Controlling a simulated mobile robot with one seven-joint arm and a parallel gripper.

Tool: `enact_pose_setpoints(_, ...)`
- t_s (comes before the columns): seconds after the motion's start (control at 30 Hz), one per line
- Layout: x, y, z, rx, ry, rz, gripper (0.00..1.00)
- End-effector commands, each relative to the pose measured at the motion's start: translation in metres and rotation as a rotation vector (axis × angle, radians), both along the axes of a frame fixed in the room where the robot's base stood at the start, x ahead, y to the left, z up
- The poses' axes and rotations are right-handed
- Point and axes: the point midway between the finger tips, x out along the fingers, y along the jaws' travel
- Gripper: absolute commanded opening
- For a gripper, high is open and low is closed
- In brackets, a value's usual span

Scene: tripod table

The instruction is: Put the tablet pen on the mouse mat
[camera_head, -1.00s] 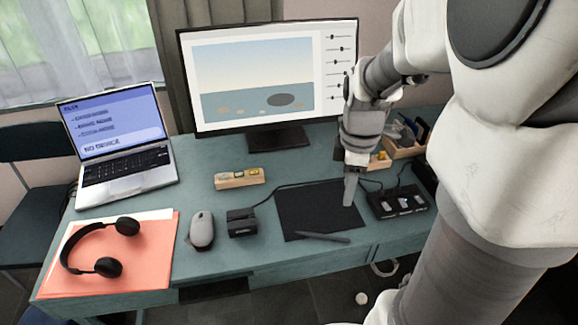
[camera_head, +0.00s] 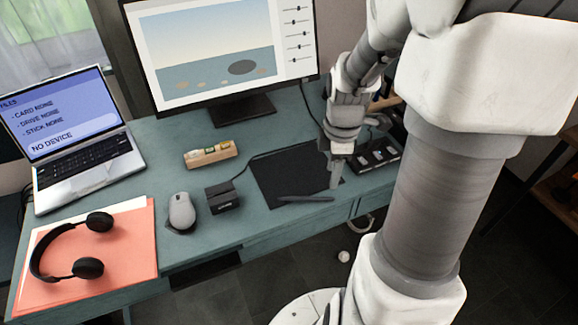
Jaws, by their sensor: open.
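The tablet pen (camera_head: 305,198), a thin dark grey stick, lies at the front edge of a flat black rectangle, which I take for the mouse mat (camera_head: 275,178). Its left part seems to overlap the mat and its right end seems to reach past the mat's front edge; I cannot tell how much of it rests on the mat. My gripper (camera_head: 335,178) is open and points down near the mat's right side, just behind the pen's right end. Its height above the table is hard to tell. The gripper hides part of the mat's right edge.
A black box with a cable (camera_head: 222,196) and a grey mouse (camera_head: 181,212) stand left of the mat. A small wooden holder (camera_head: 210,154) is behind. A black tray (camera_head: 378,154) is close right of my gripper. Headphones (camera_head: 88,267), laptop (camera_head: 85,160) and monitor (camera_head: 225,60) stand farther off.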

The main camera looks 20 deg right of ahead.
Motion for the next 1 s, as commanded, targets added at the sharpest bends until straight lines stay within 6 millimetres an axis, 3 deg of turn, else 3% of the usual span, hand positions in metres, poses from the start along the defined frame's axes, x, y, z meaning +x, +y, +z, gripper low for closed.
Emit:
enact_pose_setpoints(0.03, 0.0, 0.0, -0.016, 0.003, 0.004, 0.0, 0.49)
enact_pose_setpoints(0.13, 0.001, 0.0, -0.032, 0.001, 0.004, 0.001, 0.49)
enact_pose_setpoints(0.47, 0.004, -0.001, -0.053, 0.0, 0.001, 0.0, 0.49)
enact_pose_setpoints(0.73, 0.011, -0.001, -0.092, 0.002, 0.002, 0.001, 0.49)
enact_pose_setpoints(1.0, 0.011, -0.002, -0.096, 0.0, 0.0, 0.0, 0.49)
